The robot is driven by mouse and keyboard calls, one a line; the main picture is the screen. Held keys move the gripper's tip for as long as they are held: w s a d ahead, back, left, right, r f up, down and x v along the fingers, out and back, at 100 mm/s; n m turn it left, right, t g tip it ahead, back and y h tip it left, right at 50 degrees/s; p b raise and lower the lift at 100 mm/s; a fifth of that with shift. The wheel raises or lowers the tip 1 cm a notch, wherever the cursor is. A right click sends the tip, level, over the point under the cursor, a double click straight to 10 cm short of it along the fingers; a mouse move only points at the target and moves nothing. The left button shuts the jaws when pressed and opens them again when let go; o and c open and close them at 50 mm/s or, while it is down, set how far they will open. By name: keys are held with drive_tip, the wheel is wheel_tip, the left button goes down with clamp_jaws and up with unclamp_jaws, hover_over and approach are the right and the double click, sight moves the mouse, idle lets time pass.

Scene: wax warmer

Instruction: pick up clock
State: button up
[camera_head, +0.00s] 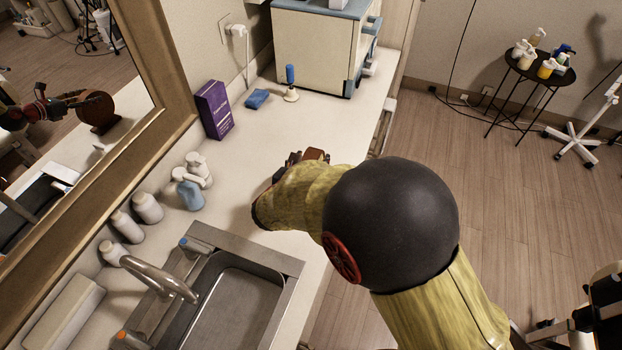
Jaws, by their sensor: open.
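A round brown object on a dark base, apparently the clock, shows as a reflection (97,108) in the mirror at upper left. In the direct view the clock is mostly or wholly hidden behind my arm. A small dark and brown patch shows past the forearm, and I cannot tell how much of it is the clock and how much is my gripper (293,158). My gripper is open over the counter. In the mirror its fingers point at the round object, close to it; whether they touch cannot be told.
The white counter (330,115) holds a purple box (214,110), a blue sponge (257,98), a blue-handled tool (290,82) and a cream cabinet (320,48). Several bottles (148,207) line the mirror side (170,85). A sink (235,310) with a faucet (160,275) lies in front.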

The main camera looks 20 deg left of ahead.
drive_tip(key=shift+w, duration=0.2)
drive_tip(key=shift+c, duration=1.4)
drive_tip(key=c, duration=1.1)
clamp_jaws()
drive_tip(key=shift+a+r, duration=0.1)
drive_tip(key=shift+r, duration=0.05)
